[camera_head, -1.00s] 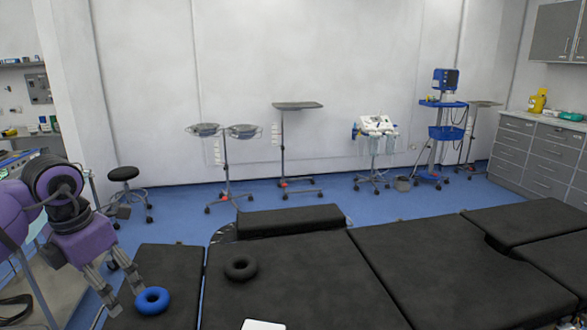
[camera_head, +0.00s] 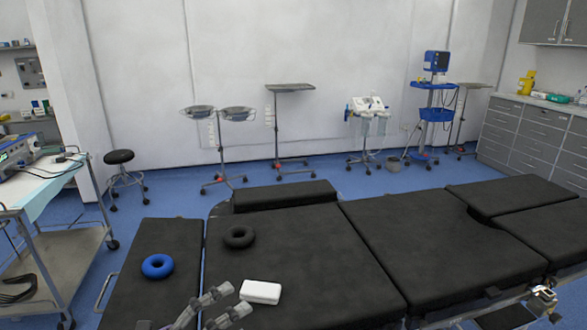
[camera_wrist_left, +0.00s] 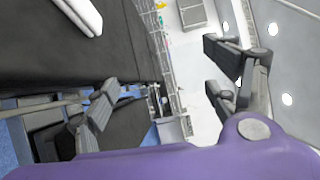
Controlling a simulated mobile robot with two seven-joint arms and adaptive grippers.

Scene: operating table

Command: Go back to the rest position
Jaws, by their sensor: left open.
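My left gripper (camera_head: 236,301) shows at the bottom of the head view, over the black operating table (camera_head: 300,265). Its fingers are spread and hold nothing; they also show wide apart in the left wrist view (camera_wrist_left: 163,85). A white box (camera_head: 260,291) lies on the table just right of the fingertips in the head view. It also shows at the top left of the wrist view (camera_wrist_left: 82,12). A blue ring (camera_head: 157,266) and a black ring (camera_head: 239,237) lie on the table beyond the gripper, apart from it. My right gripper is not in view.
A metal cart (camera_head: 80,255) with a device on top stands at the left. A stool (camera_head: 119,158) and several wheeled stands are along the back wall. Grey drawers (camera_head: 535,135) are at the right. The table's right half is clear.

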